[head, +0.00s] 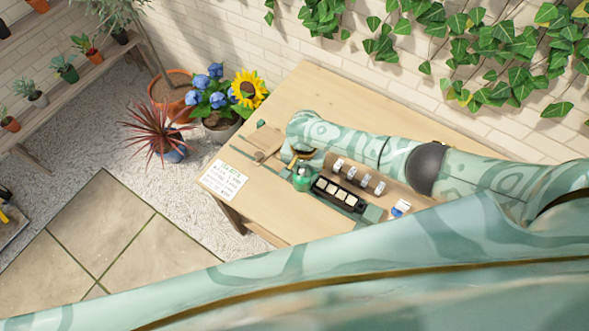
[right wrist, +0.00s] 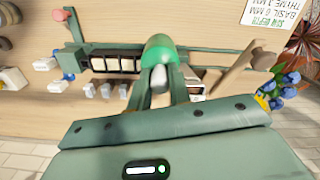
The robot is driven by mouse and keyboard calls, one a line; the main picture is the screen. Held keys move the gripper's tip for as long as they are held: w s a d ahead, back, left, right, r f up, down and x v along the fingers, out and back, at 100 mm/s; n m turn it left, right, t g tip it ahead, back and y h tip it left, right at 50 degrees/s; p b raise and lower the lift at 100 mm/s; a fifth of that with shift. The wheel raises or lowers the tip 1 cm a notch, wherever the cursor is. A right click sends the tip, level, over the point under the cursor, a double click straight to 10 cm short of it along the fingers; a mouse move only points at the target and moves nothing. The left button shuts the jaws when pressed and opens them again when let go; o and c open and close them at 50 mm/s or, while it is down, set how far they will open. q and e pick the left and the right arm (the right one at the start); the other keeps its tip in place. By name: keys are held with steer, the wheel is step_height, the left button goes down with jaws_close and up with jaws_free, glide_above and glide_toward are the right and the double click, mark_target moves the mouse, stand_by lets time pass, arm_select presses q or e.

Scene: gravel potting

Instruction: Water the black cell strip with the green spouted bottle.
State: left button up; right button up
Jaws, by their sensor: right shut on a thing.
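The green bottle (head: 302,180) stands out on the wooden table, close to the left end of the black cell strip (head: 319,184). The strip has several pale-filled cells in a row. My right gripper (head: 300,158) is over the bottle. In the right wrist view, my right gripper (right wrist: 160,84) has its two fingers shut on the green bottle (right wrist: 160,49), and the black cell strip (right wrist: 121,64) lies just left of it. The bottle's spout is not clear, and I cannot tell whether the bottle touches the table. My left gripper is not in view.
A row of small pale pieces (head: 352,173) lies behind the strip, beneath my right arm. A white-and-blue item (head: 400,207) is to the right. A written card (head: 223,180) lies at the table's left end. Potted flowers (head: 218,118) stand on the floor beyond that end.

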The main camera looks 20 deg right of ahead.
steer(key=b, duration=0.1)
steer(key=d+y+b, duration=0.1)
steer(key=shift+s+d+f+b, duration=0.1)
steer(key=shift+s+f+b, duration=0.2)
steer(key=shift+f, duration=0.1)
steer(key=y+b, duration=0.1)
steer(key=b, duration=0.2)
steer(key=d+f+y+b, duration=0.1)
steer(key=y+b, duration=0.1)
steer(key=b, duration=0.2)
steer(key=shift+w+d+f+g, duration=0.2)
steer(key=shift+w+g, duration=0.1)
steer(key=shift+g, duration=0.1)
steer(key=shift+w+d+y+b, duration=0.1)
steer(key=shift+y+b, duration=0.4)
steer(key=shift+b, duration=0.2)
arm_select(q)
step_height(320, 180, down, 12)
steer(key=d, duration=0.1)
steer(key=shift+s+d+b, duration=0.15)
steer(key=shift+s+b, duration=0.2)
steer(key=shift+b, duration=0.05)
arm_select(e)
steer(key=shift+d+r, duration=0.1)
steer(key=shift+d, duration=0.05)
